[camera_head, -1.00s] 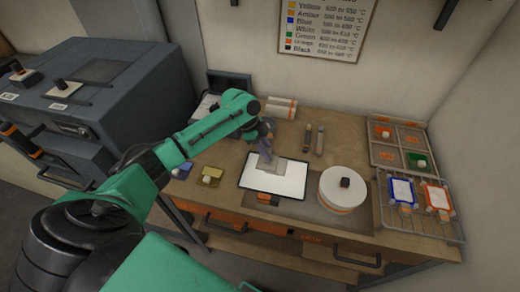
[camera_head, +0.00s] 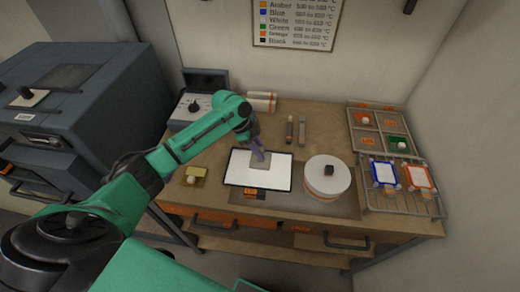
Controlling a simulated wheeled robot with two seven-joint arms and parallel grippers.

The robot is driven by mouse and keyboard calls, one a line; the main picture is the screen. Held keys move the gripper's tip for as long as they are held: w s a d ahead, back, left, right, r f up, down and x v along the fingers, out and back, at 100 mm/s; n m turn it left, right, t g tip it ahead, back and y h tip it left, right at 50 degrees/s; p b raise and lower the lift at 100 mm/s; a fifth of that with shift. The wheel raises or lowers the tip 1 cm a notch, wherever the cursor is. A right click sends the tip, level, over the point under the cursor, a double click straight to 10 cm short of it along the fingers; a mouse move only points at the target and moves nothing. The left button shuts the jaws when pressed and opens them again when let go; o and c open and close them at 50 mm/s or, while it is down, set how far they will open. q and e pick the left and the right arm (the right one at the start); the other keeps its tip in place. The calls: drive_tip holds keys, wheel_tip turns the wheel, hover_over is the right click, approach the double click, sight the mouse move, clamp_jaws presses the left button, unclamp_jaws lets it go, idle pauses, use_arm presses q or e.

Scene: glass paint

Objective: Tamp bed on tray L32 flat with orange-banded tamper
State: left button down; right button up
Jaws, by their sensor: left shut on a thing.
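A tray with a flat white bed and dark rim (camera_head: 278,180) lies on the workbench, a small orange-and-black label in front of it. The label is too small to read. My left gripper (camera_head: 257,151) is over the back middle of the bed, shut on a tool with a flat grey plate, the tamper (camera_head: 260,163). The plate is at or just above the white surface; I cannot tell whether it touches. No orange band can be made out on it. My right gripper is not in view.
A round white turntable (camera_head: 322,187) with a dark knob stands right of the tray. A wire rack (camera_head: 402,207) holds blue- and red-framed pieces. A sectioned tray (camera_head: 358,137) is behind it. A yellow block (camera_head: 199,171) sits at left. A grey kiln (camera_head: 75,110) stands far left.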

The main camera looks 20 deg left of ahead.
use_arm(q)
drive_tip(key=shift+f, duration=0.2)
idle(0.4)
drive_tip(key=shift+s+f, duration=0.1)
idle(0.5)
wheel_tip(320, 180, up, 2)
drive_tip(key=shift+r+p, duration=0.1)
drive_tip(key=shift+p, duration=0.95)
drive_tip(key=shift+r, duration=0.1)
